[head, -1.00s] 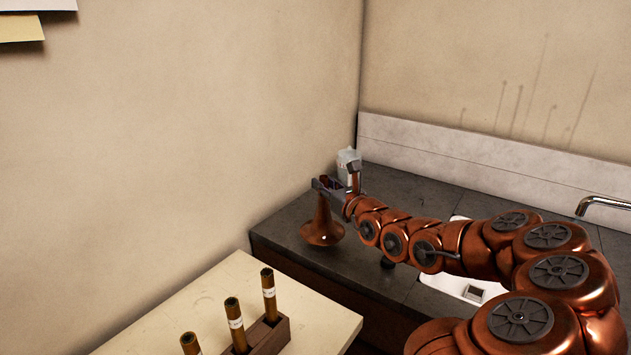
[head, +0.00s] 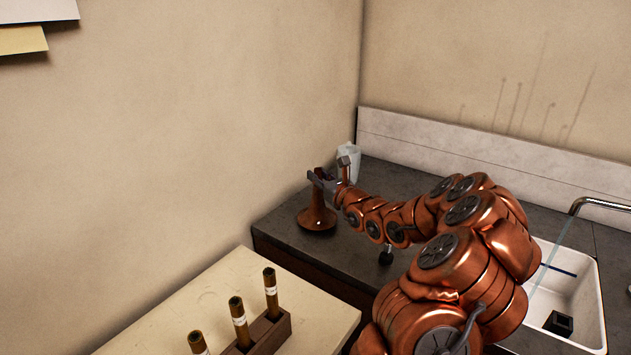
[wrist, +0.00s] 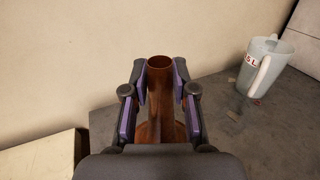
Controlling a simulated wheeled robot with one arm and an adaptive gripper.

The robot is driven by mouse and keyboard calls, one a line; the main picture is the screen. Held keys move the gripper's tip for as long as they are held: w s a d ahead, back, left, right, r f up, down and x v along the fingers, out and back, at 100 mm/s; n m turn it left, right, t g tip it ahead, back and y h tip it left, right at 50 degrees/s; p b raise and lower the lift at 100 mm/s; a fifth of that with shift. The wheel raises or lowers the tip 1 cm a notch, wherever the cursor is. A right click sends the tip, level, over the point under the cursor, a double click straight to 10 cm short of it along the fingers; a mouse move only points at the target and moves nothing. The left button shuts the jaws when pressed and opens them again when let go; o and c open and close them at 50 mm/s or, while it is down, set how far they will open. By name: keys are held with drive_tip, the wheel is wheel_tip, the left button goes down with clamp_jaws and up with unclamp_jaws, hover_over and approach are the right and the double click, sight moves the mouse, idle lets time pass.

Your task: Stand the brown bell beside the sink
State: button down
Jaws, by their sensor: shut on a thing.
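The brown bell (head: 317,215) is upright, flared end down, over the dark counter left of the sink. Its flare is at or just above the counter top; I cannot tell whether it touches. My gripper (head: 322,178) is shut on the bell's narrow upper stem. In the wrist view my gripper (wrist: 162,82) has a finger on each side of the bell's tube (wrist: 160,108), with its open top between them. The white sink (head: 587,318) is at the right, partly hidden by my arm, with a dark block in its basin.
A pale measuring jug (head: 350,162) stands behind the bell; it also shows in the wrist view (wrist: 262,72). A small dark object (head: 386,257) is on the counter (head: 280,225) below my arm. A pale table (head: 190,305) with a rack (head: 272,335) of brown tubes is in front. A faucet (head: 600,204) overhangs the sink.

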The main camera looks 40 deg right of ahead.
drive_tip(key=shift+f, duration=0.95)
drive_tip(key=shift+f, duration=0.15)
drive_tip(key=c, duration=0.9)
unclamp_jaws()
drive_tip(key=shift+s, duration=0.1)
drive_tip(key=shift+s+a+b, duration=0.2)
drive_tip(key=shift+s+b, duration=0.6)
drive_tip(key=shift+s, duration=2.15)
drive_tip(key=shift+s+a+b, duration=0.2)
drive_tip(key=shift+s+b, duration=0.55)
drive_tip(key=shift+s, duration=2.2)
